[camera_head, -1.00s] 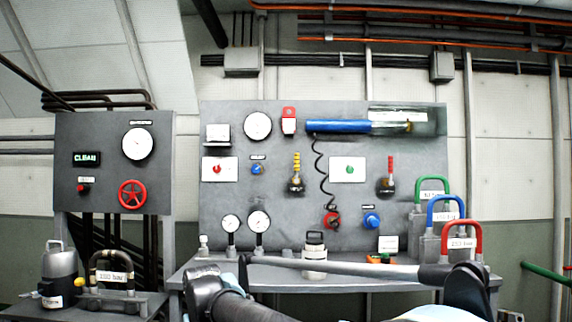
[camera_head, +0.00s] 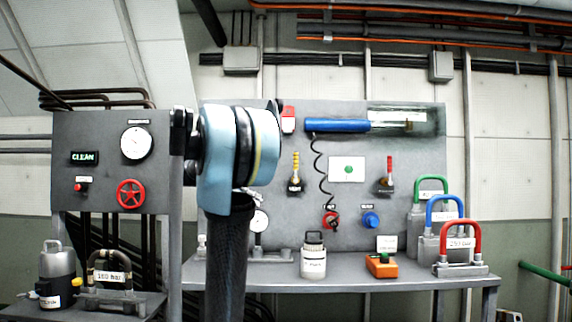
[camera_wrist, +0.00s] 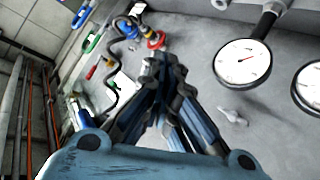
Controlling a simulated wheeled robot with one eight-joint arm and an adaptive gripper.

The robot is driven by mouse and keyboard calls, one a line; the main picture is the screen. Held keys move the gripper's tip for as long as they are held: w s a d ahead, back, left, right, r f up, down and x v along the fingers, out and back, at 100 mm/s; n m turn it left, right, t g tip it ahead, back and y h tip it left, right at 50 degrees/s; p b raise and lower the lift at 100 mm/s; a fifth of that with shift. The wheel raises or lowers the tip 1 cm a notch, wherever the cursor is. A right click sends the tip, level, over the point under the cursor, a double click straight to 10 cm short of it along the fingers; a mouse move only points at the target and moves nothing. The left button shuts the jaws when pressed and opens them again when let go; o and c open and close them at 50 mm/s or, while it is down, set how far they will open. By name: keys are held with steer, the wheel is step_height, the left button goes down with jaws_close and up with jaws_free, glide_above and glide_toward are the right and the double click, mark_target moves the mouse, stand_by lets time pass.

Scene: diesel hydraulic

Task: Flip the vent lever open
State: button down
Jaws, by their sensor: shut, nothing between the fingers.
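Two valves with upright handles are on the panel: one yellow-handled (camera_head: 296,172), one red-handled (camera_head: 389,173). A small pale lever-like piece (camera_wrist: 233,116) shows beside the gauges in the wrist view. I cannot read a label that tells which is the vent lever. My gripper (camera_wrist: 159,64) is shut and empty in front of the panel, apart from the pale piece, which is to its right in the wrist view. In the head view my arm mostly hides the gripper and covers the panel's left part.
The grey panel (camera_head: 430,165) carries a blue cylinder (camera_head: 338,126), a red coupling (camera_head: 330,221) on a coiled hose and a blue knob (camera_head: 370,220). A white-labelled canister (camera_head: 313,262), an orange box (camera_head: 381,266) and coloured-handled weights (camera_head: 461,239) stand on the bench (camera_head: 350,281).

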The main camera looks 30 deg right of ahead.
steer(key=w+d+r+m+g+h, duration=0.1)
steer(key=w+d+r+m+h, duration=0.1)
steer(key=w+r, duration=0.3)
steer(key=w+d+r+m+g+h, duration=0.1)
steer(key=w+d+r+m+h, duration=0.1)
steer(key=r, duration=0.8)
steer(key=w+d+m, duration=0.1)
steer(key=w+m, duration=0.1)
steer(key=w, duration=0.1)
steer(key=shift+d+h, duration=0.3)
steer(key=shift+h, duration=0.1)
steer(key=shift+w, duration=0.1)
glide_toward(296, 168)
steer(key=d+r, duration=0.3)
steer(key=d, duration=0.3)
steer(key=shift+r, duration=0.25)
steer(key=shift+w+d, duration=0.1)
steer(key=shift+d+r, duration=0.1)
